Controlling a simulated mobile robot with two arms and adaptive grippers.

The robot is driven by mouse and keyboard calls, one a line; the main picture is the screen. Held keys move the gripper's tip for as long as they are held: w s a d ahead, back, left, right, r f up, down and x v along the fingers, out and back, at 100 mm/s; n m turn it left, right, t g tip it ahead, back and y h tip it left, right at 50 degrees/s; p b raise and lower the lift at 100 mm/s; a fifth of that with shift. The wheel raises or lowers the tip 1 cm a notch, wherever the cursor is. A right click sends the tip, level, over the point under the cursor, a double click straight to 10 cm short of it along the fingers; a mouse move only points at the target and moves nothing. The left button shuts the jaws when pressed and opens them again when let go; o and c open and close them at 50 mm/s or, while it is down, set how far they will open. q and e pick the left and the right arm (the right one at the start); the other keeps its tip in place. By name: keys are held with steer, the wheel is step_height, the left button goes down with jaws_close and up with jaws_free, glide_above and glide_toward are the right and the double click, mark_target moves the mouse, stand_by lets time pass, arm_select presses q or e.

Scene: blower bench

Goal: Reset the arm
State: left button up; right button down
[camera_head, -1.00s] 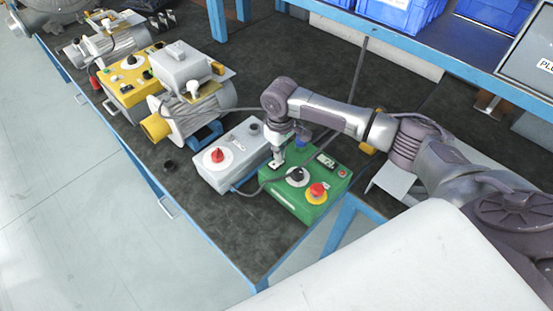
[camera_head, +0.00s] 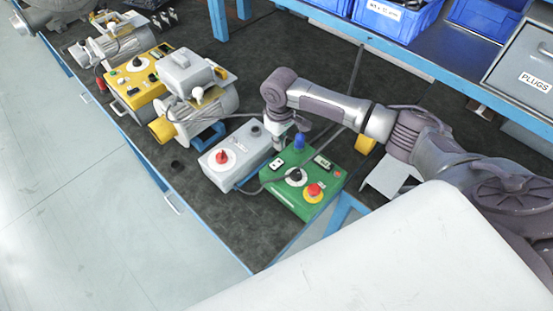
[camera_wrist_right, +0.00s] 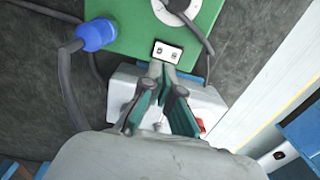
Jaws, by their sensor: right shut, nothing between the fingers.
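My right arm reaches in from the right in the head view. Its gripper (camera_head: 280,143) points down at the back left edge of the green control box (camera_head: 325,182). In the right wrist view, the fingers (camera_wrist_right: 164,80) are shut and empty, their tips apparently just short of a small white two-button switch (camera_wrist_right: 168,52) on the green box (camera_wrist_right: 140,25). The head view does not show the fingertips clearly. The box also carries a blue connector (camera_head: 299,142), a black knob (camera_head: 295,175) and a red button on yellow (camera_head: 314,191). My left gripper is not in view.
A grey box with a red knob (camera_head: 222,157) stands left of the green box. A motor (camera_head: 205,112) and a yellow control box (camera_head: 139,78) stand farther left. Blue bins (camera_head: 397,18) and a PLUGS case (camera_head: 522,75) are on the shelf.

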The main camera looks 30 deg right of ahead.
stand_by(0.4)
steer(key=s+a+f+n+t+y, duration=0.2)
steer(key=s+a+f+y, duration=0.1)
steer(key=s+a, duration=1.2)
steer(key=s+d+r+m+t+h, duration=0.25)
steer(key=s+d+r+m, duration=0.2)
steer(key=s+d, duration=0.7)
step_height(320, 180, down, 30)
steer(key=s+a+g+b, duration=0.2)
steer(key=b, duration=0.2)
steer(key=s+d+f+n+g+b, duration=0.1)
steer(key=s+d+f+b, duration=0.2)
steer(key=s+f, duration=1.4)
step_height(320, 180, down, 2)
steer(key=shift+f, duration=0.15)
